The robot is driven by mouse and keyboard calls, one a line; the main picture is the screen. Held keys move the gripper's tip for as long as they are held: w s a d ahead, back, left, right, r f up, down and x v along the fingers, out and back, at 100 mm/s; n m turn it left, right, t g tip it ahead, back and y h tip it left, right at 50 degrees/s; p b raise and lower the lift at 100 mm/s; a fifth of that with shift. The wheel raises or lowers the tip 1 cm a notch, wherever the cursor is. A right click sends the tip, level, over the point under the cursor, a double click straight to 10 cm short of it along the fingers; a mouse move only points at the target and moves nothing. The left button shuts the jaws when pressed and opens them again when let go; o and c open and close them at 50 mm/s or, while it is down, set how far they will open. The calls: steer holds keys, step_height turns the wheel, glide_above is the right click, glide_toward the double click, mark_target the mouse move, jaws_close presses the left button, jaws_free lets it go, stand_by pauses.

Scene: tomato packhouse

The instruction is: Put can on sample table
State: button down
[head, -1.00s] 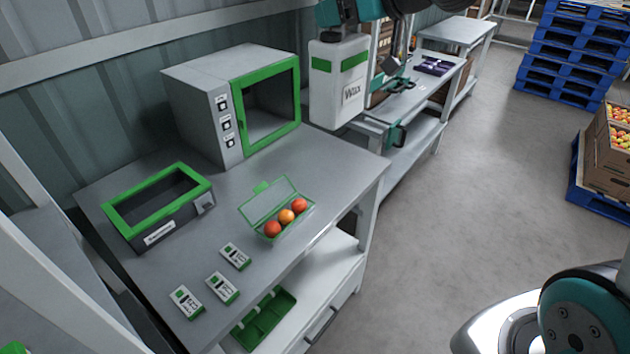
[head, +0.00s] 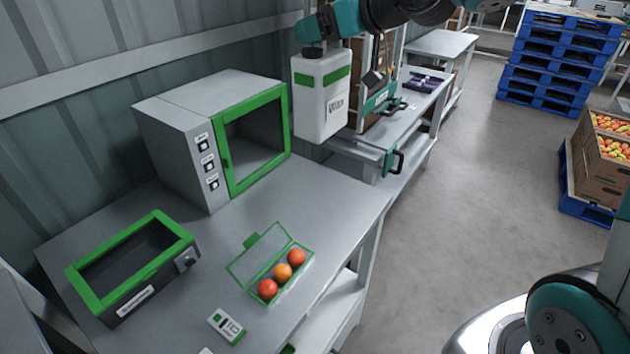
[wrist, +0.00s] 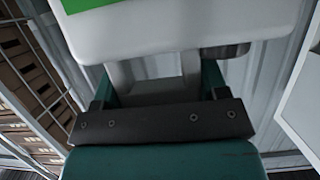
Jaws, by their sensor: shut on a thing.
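The can (head: 321,98) is a white jug with a green band and a label reading "Wax". In the head view it hangs upright from my gripper (head: 317,50), over the back right corner of the sample table (head: 345,195). The fingertips are mostly hidden in the head view.
On the table are a grey oven with a green door (head: 215,130), a green-rimmed box (head: 135,265), an open clear case of tomatoes (head: 270,268) and a small meter (head: 226,326). The table's right side is clear. Another bench (head: 410,120) stands behind.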

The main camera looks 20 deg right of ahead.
steer(key=shift+w+f+b, duration=0.25)
steer(key=shift+f+b, duration=0.05)
steer(key=shift+b, duration=0.05)
steer(key=shift+s, duration=0.25)
steer(key=shift+w+a+f+b, duration=0.15)
steer(key=shift+a+f+b, duration=0.1)
steer(key=shift+f+b, duration=0.75)
steer(key=shift+b, duration=0.1)
step_height(320, 180, down, 7)
steer(key=b, duration=0.7)
steer(key=shift+d+f, duration=0.1)
steer(key=shift+f, duration=0.1)
step_height(320, 180, down, 20)
steer(key=shift+p, duration=0.4)
